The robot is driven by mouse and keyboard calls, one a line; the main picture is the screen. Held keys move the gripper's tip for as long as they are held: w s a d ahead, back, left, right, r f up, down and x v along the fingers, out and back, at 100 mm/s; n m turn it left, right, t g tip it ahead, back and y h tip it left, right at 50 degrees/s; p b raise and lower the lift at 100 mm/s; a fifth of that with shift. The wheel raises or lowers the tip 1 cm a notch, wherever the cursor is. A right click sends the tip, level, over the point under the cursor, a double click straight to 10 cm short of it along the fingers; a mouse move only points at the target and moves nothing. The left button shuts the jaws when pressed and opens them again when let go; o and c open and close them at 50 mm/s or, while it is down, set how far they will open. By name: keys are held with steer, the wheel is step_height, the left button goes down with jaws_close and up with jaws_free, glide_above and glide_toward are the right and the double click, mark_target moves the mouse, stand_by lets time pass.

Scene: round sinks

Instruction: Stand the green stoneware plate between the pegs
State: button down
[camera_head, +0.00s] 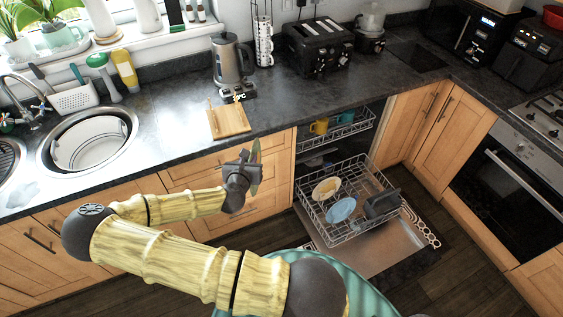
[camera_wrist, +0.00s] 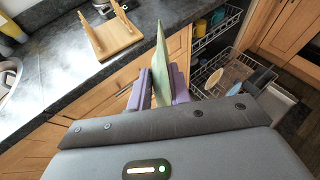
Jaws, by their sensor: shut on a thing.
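The green stoneware plate (camera_head: 256,152) is held nearly edge-on and upright in my gripper (camera_head: 243,172), in front of the counter's drawers. In the wrist view the plate (camera_wrist: 160,65) stands up between the purple fingers of my gripper (camera_wrist: 160,88), which are shut on it. The wooden peg rack (camera_head: 231,121) is on the counter, beyond and to the left of the plate. In the wrist view the rack (camera_wrist: 118,40) shows its flat base and thin upright pegs. No plate stands between them. The plate's lower part is hidden by the fingers.
A kettle (camera_head: 231,60) stands behind the rack, and a round sink (camera_head: 91,142) is to its left. The counter (camera_head: 300,100) right of the rack is clear. The dishwasher's lower basket (camera_head: 345,200) is pulled out on the right, holding dishes.

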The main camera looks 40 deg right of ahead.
steer(key=a+f+n+t+y, duration=0.2)
steer(key=a+f+n+y, duration=0.2)
steer(key=a+f, duration=0.2)
steer(key=s+a+f+n+t+y+b, duration=0.1)
steer(key=a+f+n+y, duration=0.4)
steer(key=a, duration=0.5)
steer(key=shift+s+f+t+y, duration=0.15)
steer(key=shift+f+t+y, duration=0.2)
steer(key=shift+t, duration=0.25)
steer(key=shift+a, duration=0.1)
